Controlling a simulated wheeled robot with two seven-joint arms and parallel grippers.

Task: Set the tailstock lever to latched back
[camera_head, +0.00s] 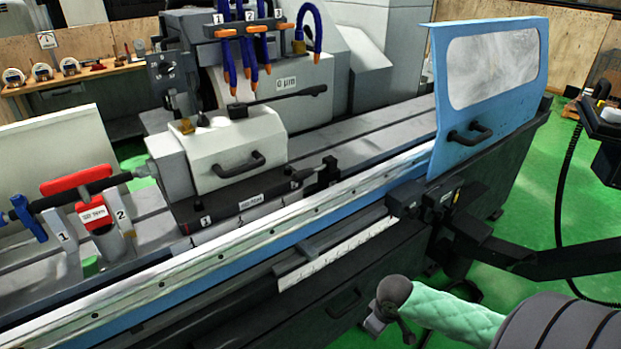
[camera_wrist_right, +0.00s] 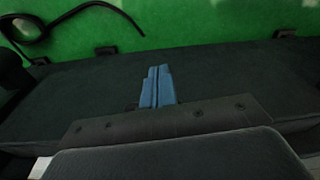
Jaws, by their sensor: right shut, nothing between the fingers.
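A long black lever (camera_head: 285,97), which appears to be the tailstock lever, lies nearly level on top of the cream-covered tailstock block (camera_head: 215,155). Its free end points right and is slightly raised. A black handle (camera_head: 238,166) sits on the block's front. My right gripper shows in the wrist view as two blue fingers (camera_wrist_right: 157,72) pressed together, with nothing between them. They are above a dark surface, and the lever is not in that view. My right arm's pale green sleeve (camera_head: 455,312) is at the lower right of the head view, well away from the lever. My left gripper is out of view.
Blue hoses (camera_head: 228,60) hang above the lever. A blue guard door with a window (camera_head: 490,70) stands at the right. A long blue-edged rail (camera_head: 250,240) crosses in front of the tailstock. A red-topped rest (camera_head: 85,195) is at the left. Green floor (camera_head: 500,265) lies at the right.

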